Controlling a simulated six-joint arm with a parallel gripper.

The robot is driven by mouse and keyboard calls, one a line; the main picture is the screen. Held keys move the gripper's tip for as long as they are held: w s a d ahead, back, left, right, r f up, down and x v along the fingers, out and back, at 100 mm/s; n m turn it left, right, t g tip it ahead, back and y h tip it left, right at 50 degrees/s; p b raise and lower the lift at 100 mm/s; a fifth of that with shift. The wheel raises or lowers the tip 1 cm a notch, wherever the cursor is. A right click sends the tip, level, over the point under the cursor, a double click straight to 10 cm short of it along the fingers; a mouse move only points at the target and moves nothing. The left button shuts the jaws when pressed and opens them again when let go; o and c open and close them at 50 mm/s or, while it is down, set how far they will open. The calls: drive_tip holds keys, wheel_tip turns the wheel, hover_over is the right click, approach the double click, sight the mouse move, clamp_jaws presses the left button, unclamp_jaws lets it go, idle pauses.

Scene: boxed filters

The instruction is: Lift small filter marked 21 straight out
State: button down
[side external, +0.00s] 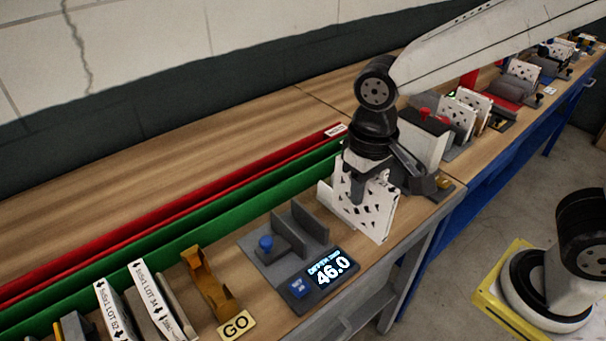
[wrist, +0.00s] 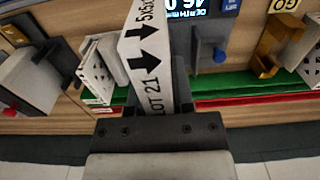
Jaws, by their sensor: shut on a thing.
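My gripper (side external: 358,188) is shut on a white filter with a pattern of holes in its face (side external: 378,212). In the wrist view, the filter's white edge label (wrist: 146,50) reads LOT 21 with black arrows and sits between the fingers of my gripper (wrist: 154,78). The filter stands roughly upright near the table's front edge, beyond the grey slotted fixture. Another white piece shows just left of it, partly hidden. Whether the filter's lower edge touches anything below is unclear.
The grey fixture (side external: 283,250) has a blue knob. A display (side external: 332,270) reads 46.0. A GO sign (side external: 236,325), an orange bracket (side external: 207,285) and labelled filters (side external: 120,308) stand at left. Green (side external: 165,235) and red (side external: 150,219) rails run behind. More fixtures line the bench at right.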

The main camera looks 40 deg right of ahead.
drive_tip(key=shift+s+d+r, duration=0.15)
drive_tip(key=shift+s+r, duration=0.05)
drive_tip(key=shift+s, duration=0.25)
drive_tip(key=shift+s+d+r, duration=0.1)
drive_tip(key=shift+s+r, duration=0.05)
drive_tip(key=shift+s, duration=0.25)
drive_tip(key=shift+w, duration=0.15)
